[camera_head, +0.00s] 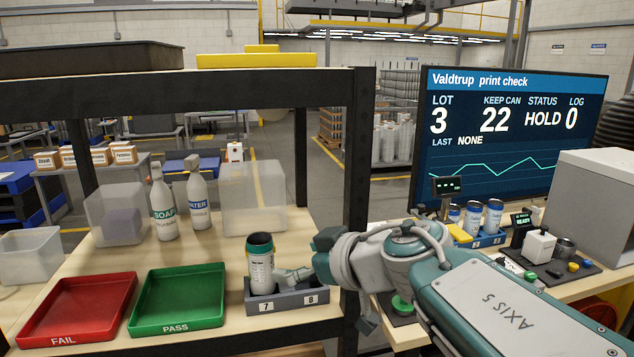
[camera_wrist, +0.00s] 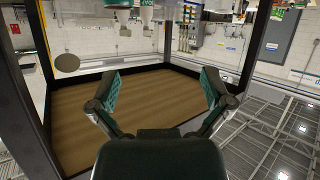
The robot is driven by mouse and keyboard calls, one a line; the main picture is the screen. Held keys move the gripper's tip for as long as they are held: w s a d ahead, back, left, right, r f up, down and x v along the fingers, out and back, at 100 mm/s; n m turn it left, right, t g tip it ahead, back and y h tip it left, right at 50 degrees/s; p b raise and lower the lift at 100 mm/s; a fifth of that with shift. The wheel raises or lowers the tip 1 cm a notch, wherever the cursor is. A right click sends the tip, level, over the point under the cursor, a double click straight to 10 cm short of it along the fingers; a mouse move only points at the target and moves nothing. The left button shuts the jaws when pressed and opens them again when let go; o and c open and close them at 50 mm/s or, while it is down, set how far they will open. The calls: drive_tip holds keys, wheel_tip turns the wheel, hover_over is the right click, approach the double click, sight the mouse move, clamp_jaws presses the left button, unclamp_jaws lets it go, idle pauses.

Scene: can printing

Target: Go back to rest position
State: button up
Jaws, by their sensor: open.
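My arm reaches in from the right in the head view, over the gap between the shelf and the screen bench. My gripper (camera_wrist: 162,88) is open and empty in the wrist view, its two fingers spread apart. In the head view it is mostly hidden behind my own wrist. A white can with a green rim (camera_head: 261,265) stands upright in the grey holder (camera_head: 287,300) marked 7 and 8, on the 7 side. A grey part shows just right of the can; I cannot tell whether it touches it.
A red FAIL tray (camera_head: 78,308) and a green PASS tray (camera_head: 178,299) lie empty on the shelf. Soap (camera_head: 163,205) and water (camera_head: 198,198) bottles stand behind. A black shelf post (camera_head: 358,150) rises near my wrist. A screen (camera_head: 510,140) and several cans stand right.

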drive_tip(key=w+d+r+m+t+h, duration=0.1)
drive_tip(key=d+r+m+t+h, duration=0.2)
drive_tip(key=d+m+t+h, duration=0.75)
drive_tip(key=s+d+f+g, duration=0.3)
drive_tip(key=d+f+g, duration=0.15)
drive_tip(key=d, duration=0.35)
drive_tip(key=s+f+g, duration=0.9)
drive_tip(key=s+f, duration=0.5)
drive_tip(key=shift+s+a, duration=0.25)
drive_tip(key=shift+f+m, duration=0.1)
drive_tip(key=shift+m, duration=0.15)
